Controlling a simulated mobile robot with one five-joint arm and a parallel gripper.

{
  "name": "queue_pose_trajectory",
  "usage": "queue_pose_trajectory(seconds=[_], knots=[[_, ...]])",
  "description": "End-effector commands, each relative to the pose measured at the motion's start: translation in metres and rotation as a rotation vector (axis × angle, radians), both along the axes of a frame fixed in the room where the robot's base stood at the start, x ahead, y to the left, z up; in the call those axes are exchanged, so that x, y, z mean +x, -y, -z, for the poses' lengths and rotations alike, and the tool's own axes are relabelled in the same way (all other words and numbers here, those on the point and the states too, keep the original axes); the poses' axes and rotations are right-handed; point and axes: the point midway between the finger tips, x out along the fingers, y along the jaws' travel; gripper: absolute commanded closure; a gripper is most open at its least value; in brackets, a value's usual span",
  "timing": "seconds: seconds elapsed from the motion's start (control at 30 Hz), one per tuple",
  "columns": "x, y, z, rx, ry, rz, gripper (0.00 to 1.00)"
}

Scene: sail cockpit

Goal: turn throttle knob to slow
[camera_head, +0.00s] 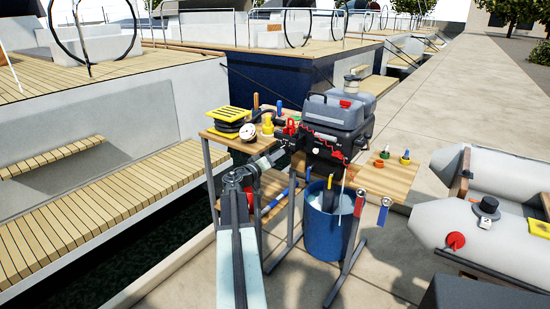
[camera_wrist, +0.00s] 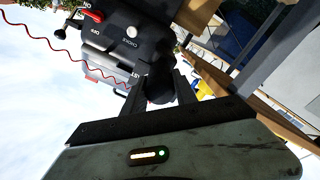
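The dark grey outboard motor (camera_head: 337,112) hangs on a stand in the middle of the head view. In the wrist view its dark control panel (camera_wrist: 105,45) is seen close and tilted, with white lettering. A black rounded knob (camera_wrist: 160,80), which looks like the throttle knob, sticks out from the panel towards me. My gripper (camera_wrist: 160,92) has its fingers apart, one on each side of this knob; whether they touch it I cannot tell. In the head view my gripper (camera_head: 280,154) reaches the motor's left side. The knob's pointer setting is not readable.
On the panel are a white choke knob (camera_wrist: 133,31) and a red switch (camera_wrist: 93,14) with a coiled red cord (camera_wrist: 50,55). A blue bucket (camera_head: 328,232) stands below the motor. Wooden shelves flank it, with a yellow-topped coil (camera_head: 228,116) left and small coloured items right. A grey dinghy (camera_head: 490,190) lies right.

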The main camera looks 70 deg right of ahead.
Motion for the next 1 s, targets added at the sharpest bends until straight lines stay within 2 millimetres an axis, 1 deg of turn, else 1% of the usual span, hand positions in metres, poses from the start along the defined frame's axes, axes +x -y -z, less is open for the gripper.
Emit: queue_pose_trajectory(seconds=[0.17, 0.37, 0.57, 1.0], knots=[[0.0004, -0.0003, 0.0000, 0.001, -0.004, 0.000, 1.00], [0.0008, -0.0006, 0.0000, 0.014, -0.052, 0.000, 1.00], [0.0011, -0.0007, 0.0001, 0.045, -0.172, -0.001, 1.00], [0.0018, -0.0012, 0.0000, 0.133, -0.503, -0.002, 1.00]])
